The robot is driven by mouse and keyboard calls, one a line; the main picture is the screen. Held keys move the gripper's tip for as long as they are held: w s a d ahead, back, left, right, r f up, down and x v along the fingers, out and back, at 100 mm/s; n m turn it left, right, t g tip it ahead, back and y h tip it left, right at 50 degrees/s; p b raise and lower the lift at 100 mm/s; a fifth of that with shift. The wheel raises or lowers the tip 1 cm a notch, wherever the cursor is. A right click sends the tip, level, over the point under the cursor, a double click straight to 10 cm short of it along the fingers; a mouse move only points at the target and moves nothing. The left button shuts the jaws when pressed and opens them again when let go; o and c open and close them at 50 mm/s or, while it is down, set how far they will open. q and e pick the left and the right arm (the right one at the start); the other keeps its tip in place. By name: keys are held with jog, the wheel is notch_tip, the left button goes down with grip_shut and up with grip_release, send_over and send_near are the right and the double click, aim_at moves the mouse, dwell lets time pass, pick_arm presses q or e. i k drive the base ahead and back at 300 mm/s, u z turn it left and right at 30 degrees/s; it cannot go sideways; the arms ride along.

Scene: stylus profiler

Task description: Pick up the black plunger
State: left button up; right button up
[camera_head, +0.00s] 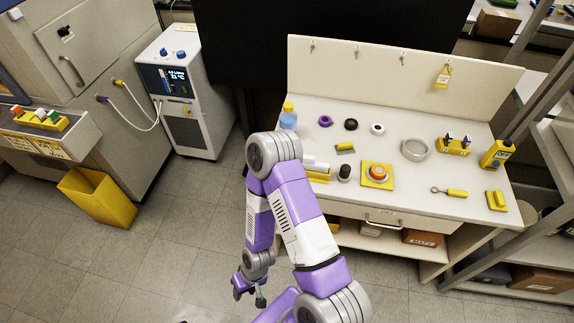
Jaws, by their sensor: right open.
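A small dark upright piece with a pale band (345,172) stands near the bench's front edge, just right of my arm; it may be the black plunger. A black round piece (351,124) lies farther back, between a purple ring and a white ring, and I cannot tell for sure which of the two is the plunger. My right gripper (251,293) hangs low over the floor, left of the bench and well apart from both pieces. It is open and looks empty. My left gripper is not in view.
The bench (460,205) also holds a yellow-capped bottle (288,117), an orange button on a yellow plate (377,174), a round metal dish (415,149) and a yellow-handled tool (455,193). A yellow bin (98,195) stands at the left. The floor between is clear.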

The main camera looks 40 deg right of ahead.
aim_at(343, 176)
jog(key=u, duration=0.65)
jog(key=k, duration=0.85)
jog(key=z, duration=1)
